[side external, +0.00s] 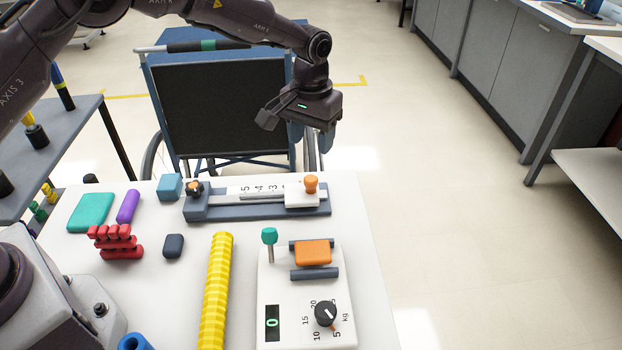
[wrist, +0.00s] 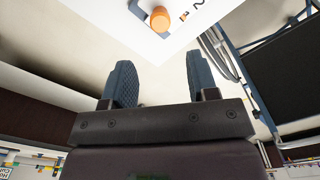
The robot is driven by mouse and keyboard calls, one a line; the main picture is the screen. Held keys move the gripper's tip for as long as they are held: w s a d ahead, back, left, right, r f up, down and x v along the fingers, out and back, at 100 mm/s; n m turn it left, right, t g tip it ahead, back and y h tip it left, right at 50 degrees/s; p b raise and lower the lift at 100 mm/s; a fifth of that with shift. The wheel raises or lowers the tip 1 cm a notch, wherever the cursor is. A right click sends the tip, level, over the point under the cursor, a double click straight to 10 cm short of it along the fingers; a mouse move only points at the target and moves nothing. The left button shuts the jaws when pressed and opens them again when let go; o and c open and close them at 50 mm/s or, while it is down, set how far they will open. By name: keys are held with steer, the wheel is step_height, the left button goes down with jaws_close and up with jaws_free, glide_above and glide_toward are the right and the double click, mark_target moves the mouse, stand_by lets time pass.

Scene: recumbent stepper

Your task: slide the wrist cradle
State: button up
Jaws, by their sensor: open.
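A dark blue slide rail (side external: 225,210) with a numbered white scale lies across the far part of the white table. A white carriage (side external: 301,197) with an upright orange knob (side external: 311,183) sits at the rail's right end; this looks like the wrist cradle, though I cannot be sure. The orange knob also shows at the top of the wrist view (wrist: 160,17). My gripper (side external: 298,127) is open and empty, in the air above and beyond the rail, apart from the knob. Its two fingers also show in the wrist view (wrist: 160,80), spread with nothing between them.
A white kg device (side external: 280,300) with a black dial (side external: 325,313), teal-topped post (side external: 269,236) and orange block (side external: 313,252) stands nearer. A yellow ribbed tube (side external: 215,290), red bars (side external: 118,240) and a teal block (side external: 91,212) lie left. A wheelchair (side external: 220,108) stands beyond the table.

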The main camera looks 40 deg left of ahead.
mark_target(311, 178)
step_height(311, 178, down, 11)
steer(key=shift+r, duration=0.1)
stand_by(0.3)
